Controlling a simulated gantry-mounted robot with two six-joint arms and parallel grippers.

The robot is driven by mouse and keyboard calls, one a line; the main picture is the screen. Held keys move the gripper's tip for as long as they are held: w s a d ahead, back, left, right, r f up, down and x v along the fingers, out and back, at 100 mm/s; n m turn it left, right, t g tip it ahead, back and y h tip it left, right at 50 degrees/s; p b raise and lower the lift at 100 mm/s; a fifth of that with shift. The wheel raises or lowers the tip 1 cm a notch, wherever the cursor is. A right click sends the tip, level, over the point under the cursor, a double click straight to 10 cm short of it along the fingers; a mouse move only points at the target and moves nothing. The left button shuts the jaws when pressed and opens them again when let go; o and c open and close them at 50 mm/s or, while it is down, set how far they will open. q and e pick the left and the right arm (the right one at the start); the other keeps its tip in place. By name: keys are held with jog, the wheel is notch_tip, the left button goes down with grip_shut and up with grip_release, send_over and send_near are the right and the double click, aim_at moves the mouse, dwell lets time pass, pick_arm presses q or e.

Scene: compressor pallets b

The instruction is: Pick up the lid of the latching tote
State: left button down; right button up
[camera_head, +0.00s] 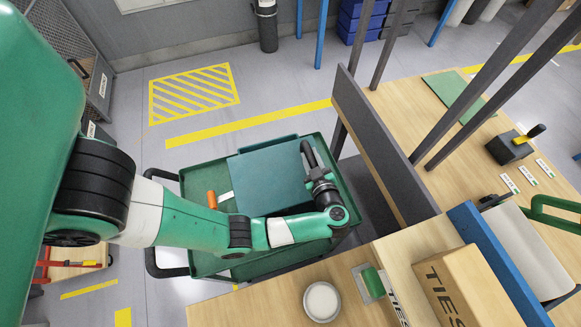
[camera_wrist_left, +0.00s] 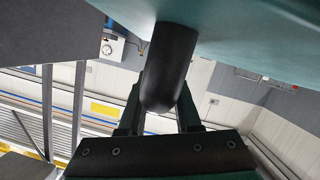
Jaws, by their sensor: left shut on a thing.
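The lid of the latching tote, a flat teal panel (camera_head: 265,182), shows over the green cart (camera_head: 190,185). In the left wrist view a broad teal surface (camera_wrist_left: 235,30) fills the top. My left gripper (camera_head: 309,157) is at the lid's right side, its arm reaching across the cart's near side. In the left wrist view my left gripper (camera_wrist_left: 160,118) is shut on a black rounded grip (camera_wrist_left: 170,65) that meets the teal surface. The tote body cannot be made out. Whether the lid rests on something or is raised is unclear. My right gripper is out of view.
An orange-handled tool (camera_head: 212,199) lies on the cart left of the lid. The wooden workbench (camera_head: 465,195) has a dark upright board along its edge, right of the cart. Floor behind the cart is clear.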

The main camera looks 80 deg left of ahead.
pick_arm(q)
jog(key=shift+r, duration=0.1)
jog(key=shift+r, duration=0.2)
jog(key=s+d+r+p, duration=0.7)
jog(key=d+r+p, duration=0.5)
jog(key=p, duration=0.5)
jog(key=shift+r, duration=0.25)
